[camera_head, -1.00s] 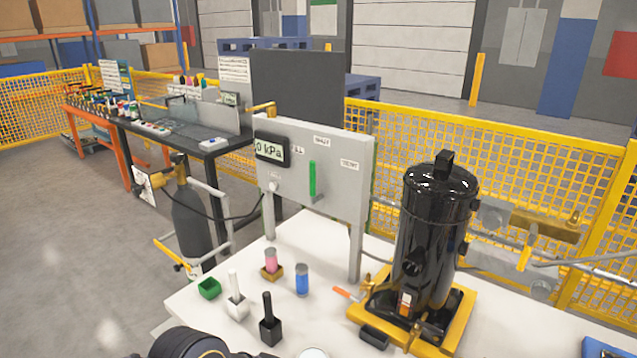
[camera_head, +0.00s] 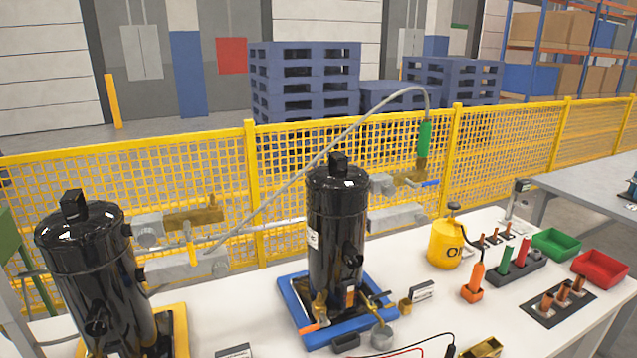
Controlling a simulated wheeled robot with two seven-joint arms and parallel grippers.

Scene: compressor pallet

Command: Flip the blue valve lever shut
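The blue valve lever (camera_head: 430,183) is small and lies roughly level, pointing right from the brass valve (camera_head: 409,179). This valve is behind and right of the black tank (camera_head: 337,225) on the blue base (camera_head: 295,303). A green sleeve (camera_head: 424,139) stands upright above the valve, with a grey hose (camera_head: 352,126) curving from its top down to the left. Neither of my grippers shows in the head view.
A second black tank (camera_head: 85,270) stands at left, with another brass valve (camera_head: 194,217) behind it. The white table (camera_head: 240,308) also holds a yellow canister (camera_head: 444,244), a green bin (camera_head: 556,244) and a red bin (camera_head: 600,268). A yellow mesh fence (camera_head: 290,160) runs behind.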

